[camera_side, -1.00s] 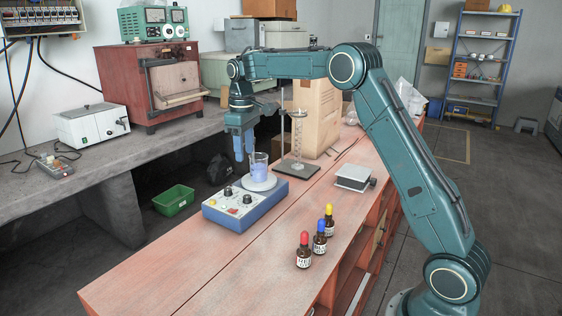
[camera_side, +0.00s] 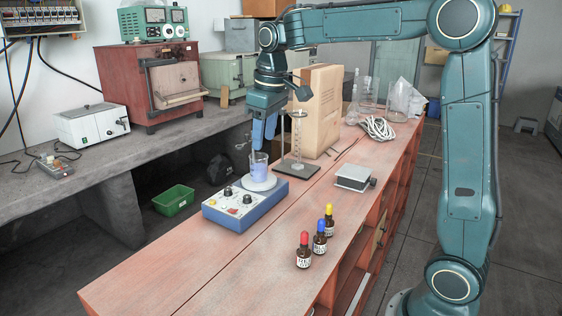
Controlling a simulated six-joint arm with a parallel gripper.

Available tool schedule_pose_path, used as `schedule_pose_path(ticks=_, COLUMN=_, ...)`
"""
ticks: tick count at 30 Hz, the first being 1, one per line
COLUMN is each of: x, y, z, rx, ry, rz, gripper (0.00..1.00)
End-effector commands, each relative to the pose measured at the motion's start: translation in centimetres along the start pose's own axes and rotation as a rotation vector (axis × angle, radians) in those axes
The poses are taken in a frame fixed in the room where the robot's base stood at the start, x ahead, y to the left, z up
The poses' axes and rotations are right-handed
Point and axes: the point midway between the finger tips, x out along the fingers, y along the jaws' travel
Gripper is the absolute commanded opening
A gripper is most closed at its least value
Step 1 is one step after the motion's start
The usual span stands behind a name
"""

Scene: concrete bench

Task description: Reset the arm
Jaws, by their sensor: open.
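My gripper (camera_side: 264,138) hangs pointing down above the bench, open, with its blue fingers spread slightly and nothing visible between them. Just below it, a glass beaker (camera_side: 259,169) of bluish liquid stands on the round white plate (camera_side: 259,184) of a blue stirrer with knobs (camera_side: 236,208). The fingertips are near the height of the beaker's rim; from this angle I cannot tell how far apart they are in depth. My arm rises from its base at the lower right and reaches across the top of the view.
Dropper bottles with red (camera_side: 304,250), blue (camera_side: 319,238) and yellow (camera_side: 329,221) caps stand on the reddish bench (camera_side: 200,268). A small white-topped stand (camera_side: 354,178), a clamp stand (camera_side: 297,145), a cardboard box (camera_side: 322,105), coiled cable (camera_side: 378,128) and glassware (camera_side: 369,93) are farther back. The front bench is clear.

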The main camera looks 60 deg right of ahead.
Motion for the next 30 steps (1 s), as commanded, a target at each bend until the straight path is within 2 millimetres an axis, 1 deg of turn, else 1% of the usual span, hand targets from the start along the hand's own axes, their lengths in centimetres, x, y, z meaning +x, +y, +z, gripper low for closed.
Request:
schedule_pose_path(ticks=1, x=-0.7, y=-0.7, z=1.0, rx=0.004, ry=0.016, rz=0.003, gripper=0.44)
schedule_pose_path(ticks=6, x=-2.0, y=-2.4, z=4.2, rx=0.025, ry=0.062, rz=0.01, gripper=0.44)
schedule_pose_path(ticks=12, x=-3.0, y=-4.4, z=8.2, rx=0.049, ry=0.116, rz=0.015, gripper=0.44)
schedule_pose_path(ticks=15, x=-3.1, y=-5.3, z=10.3, rx=0.06, ry=0.143, rz=0.016, gripper=0.44)
schedule_pose_path(ticks=22, x=-2.9, y=-7.2, z=15.0, rx=0.089, ry=0.207, rz=0.014, gripper=0.44)
schedule_pose_path(ticks=30, x=-1.3, y=-8.9, z=20.3, rx=0.121, ry=0.279, rz=0.005, gripper=0.44)
